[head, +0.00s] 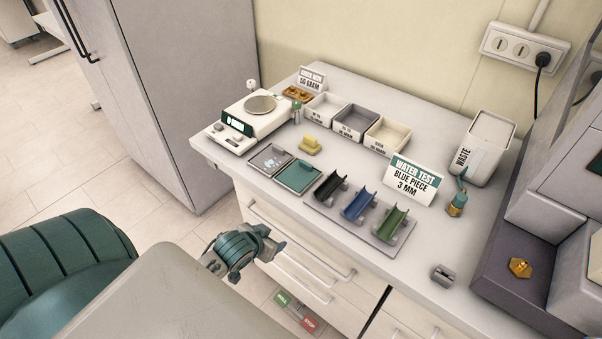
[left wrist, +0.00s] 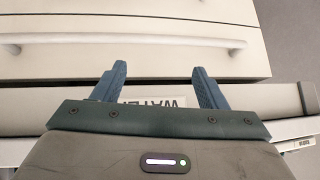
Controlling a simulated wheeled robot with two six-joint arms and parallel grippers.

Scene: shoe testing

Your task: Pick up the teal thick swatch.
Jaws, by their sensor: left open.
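A flat teal square (head: 298,175) lies on the counter in front of the scale; it looks like the teal swatch, but I cannot judge its thickness. Beside it on the left is a grey square tray (head: 270,158) with small pale-blue bits on it. My left gripper (head: 275,244) is open, in front of the drawers and below the counter's front edge, well apart from the teal square. In the left wrist view its two blue fingers (left wrist: 158,72) stand apart with nothing held between them. The swatch does not show in the left wrist view. My right gripper is not in view.
The counter (head: 420,270) holds a scale (head: 250,117), a yellow block (head: 310,145), open bins (head: 355,121), a rack with black, blue and green cradles (head: 360,207), a "Water test, blue piece, 3 mm" sign (head: 413,181) and a waste bin (head: 480,150). Drawer handles (head: 300,240) protrude below.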

